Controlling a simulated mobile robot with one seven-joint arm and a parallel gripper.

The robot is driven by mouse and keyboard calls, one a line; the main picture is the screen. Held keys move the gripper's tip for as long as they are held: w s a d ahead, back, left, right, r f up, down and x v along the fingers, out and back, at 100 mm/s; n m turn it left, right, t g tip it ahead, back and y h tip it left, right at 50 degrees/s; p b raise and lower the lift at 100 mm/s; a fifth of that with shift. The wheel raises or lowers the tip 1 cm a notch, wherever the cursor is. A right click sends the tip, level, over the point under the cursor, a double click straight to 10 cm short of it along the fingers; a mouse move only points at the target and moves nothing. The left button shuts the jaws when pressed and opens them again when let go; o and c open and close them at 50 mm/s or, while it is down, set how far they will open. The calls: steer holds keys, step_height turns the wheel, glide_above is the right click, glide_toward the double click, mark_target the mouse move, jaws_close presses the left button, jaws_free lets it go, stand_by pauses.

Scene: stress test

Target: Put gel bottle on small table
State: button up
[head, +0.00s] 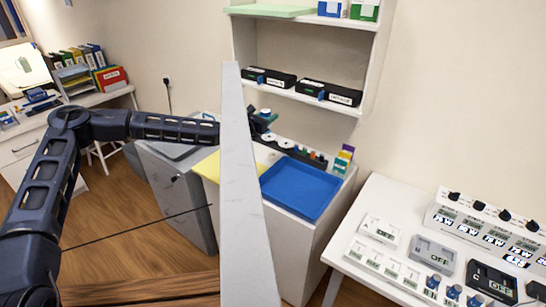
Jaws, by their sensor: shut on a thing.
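My arm reaches in from the left and passes behind a pale upright panel (245,200). My gripper (262,124) shows just right of the panel, partly hidden by it, above the back of a white cabinet. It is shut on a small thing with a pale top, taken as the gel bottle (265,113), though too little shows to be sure. Which piece is the small table is unclear. A low white table (350,225) stands at the right, and the white cabinet (290,245) carries a blue tray (300,188).
Black boxes (330,93) sit on the wall shelf above the gripper. Small coloured items (343,158) and a dark rack line the cabinet's back. Switch boxes (433,255) crowd the right table. A grey bin (180,195) and a desk with binders stand left. The blue tray looks empty.

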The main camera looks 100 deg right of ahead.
step_height(320, 180, down, 17)
steer(key=shift+f, duration=0.1)
stand_by(0.5)
steer(key=shift+f, duration=0.1)
steer(key=o, duration=1.1)
steer(key=shift+o, duration=0.2)
steer(key=v, duration=1.1)
steer(key=shift+w, duration=0.1)
steer(key=shift+o, duration=0.5)
steer(key=shift+w+a, duration=0.3)
steer(key=shift+a, duration=0.05)
